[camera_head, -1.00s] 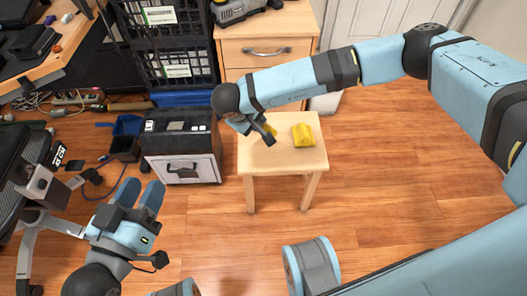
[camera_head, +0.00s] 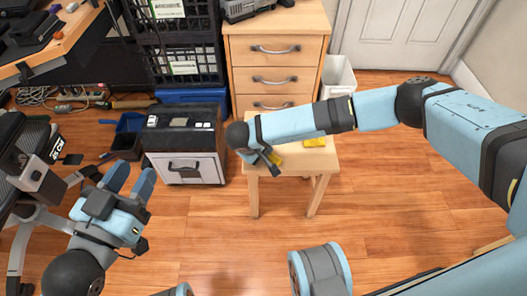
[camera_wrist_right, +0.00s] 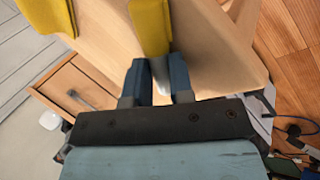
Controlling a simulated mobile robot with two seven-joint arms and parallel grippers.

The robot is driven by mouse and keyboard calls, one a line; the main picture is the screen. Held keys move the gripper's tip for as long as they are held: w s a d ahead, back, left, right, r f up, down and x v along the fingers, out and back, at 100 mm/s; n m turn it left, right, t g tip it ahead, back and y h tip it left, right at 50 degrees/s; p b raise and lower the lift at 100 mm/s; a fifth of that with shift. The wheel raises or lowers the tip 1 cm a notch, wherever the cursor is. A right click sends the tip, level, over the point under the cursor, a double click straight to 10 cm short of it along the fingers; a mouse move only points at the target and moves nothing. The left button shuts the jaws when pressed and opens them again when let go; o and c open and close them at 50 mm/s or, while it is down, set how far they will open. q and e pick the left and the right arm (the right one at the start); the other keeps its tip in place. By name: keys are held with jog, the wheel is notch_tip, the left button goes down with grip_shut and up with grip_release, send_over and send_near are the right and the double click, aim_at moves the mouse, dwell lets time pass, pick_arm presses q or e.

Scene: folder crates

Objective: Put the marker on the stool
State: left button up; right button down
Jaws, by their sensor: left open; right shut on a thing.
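The light wooden stool (camera_head: 298,165) stands in the middle of the head view, partly hidden by my right arm; its top also shows in the wrist view (camera_wrist_right: 215,45). My right gripper (camera_head: 273,164) is over the stool's left front part. It is shut on a yellow thing with a pale end, apparently the marker (camera_wrist_right: 152,25), which also shows beside the fingers in the head view (camera_head: 278,159). I cannot tell whether it touches the stool top. My left gripper (camera_head: 131,181) is open and empty over the floor at the left.
A second yellow object (camera_head: 315,142) lies on the stool, half behind my arm. A grey and black box (camera_head: 187,167) stands left of the stool. A wooden drawer unit (camera_head: 275,62) and a white bin (camera_head: 340,77) stand behind. The floor to the right is clear.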

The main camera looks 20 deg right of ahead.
jog(key=c, duration=1)
grip_release()
jog(key=shift+s, duration=0.1)
jog(key=shift+f, duration=0.1)
jog(key=shift+a+r, duration=0.1)
jog(key=shift+r, duration=0.15)
jog(key=p+v, duration=0.2)
jog(key=v, duration=0.2)
jog(key=shift+a+r, duration=0.15)
jog(key=shift+r, duration=0.15)
pick_arm(q)
jog(key=s+n+p, duration=0.1)
jog(key=s+d+n+g+p, duration=0.1)
jog(key=shift+s+d+f+n+y, duration=0.1)
jog(key=shift+s+f+n+y, duration=0.1)
jog(key=shift+n+y, duration=0.15)
pick_arm(e)
jog(key=v, duration=0.7)
